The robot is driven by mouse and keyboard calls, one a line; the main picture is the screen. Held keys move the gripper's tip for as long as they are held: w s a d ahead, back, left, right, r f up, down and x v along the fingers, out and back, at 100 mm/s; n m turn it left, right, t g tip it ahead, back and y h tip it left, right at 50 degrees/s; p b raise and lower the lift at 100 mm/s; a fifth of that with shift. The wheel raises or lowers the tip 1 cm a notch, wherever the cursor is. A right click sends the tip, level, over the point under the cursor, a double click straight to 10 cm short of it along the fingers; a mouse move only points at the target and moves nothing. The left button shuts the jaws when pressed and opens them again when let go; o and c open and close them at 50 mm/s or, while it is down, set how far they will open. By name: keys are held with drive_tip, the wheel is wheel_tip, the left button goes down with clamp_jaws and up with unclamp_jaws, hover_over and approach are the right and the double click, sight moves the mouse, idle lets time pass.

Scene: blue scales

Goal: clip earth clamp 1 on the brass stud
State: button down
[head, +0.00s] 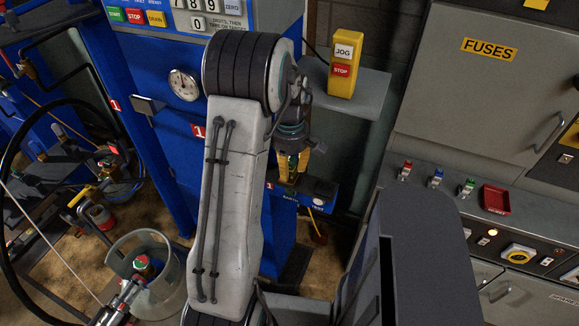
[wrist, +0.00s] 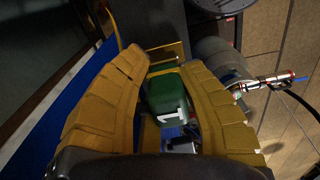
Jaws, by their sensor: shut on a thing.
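My gripper (head: 290,168) has yellow fingers and points down over the blue shelf lettered EARTH TEST (head: 318,207) in the head view. In the wrist view my gripper (wrist: 157,75) is shut on the green earth clamp 1 (wrist: 166,92), which carries a white "1". The clamp sits between the two fingers; its lower part is partly hidden. In the head view only a small dark green bit shows below the fingertips. I cannot make out the brass stud in either view; my gripper and arm cover part of the shelf.
A yellow jog box (head: 345,65) stands on a grey ledge above right. The blue cabinet (head: 170,145) is close on the left.

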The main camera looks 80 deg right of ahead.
drive_tip(key=shift+f+b, duration=0.3)
drive_tip(key=shift+f, duration=0.15)
drive_tip(key=c, duration=0.8)
unclamp_jaws()
drive_tip(key=shift+r, duration=0.1)
wheel_tip(320, 180, up, 12)
drive_tip(key=shift+d+f, duration=0.1)
idle(0.8)
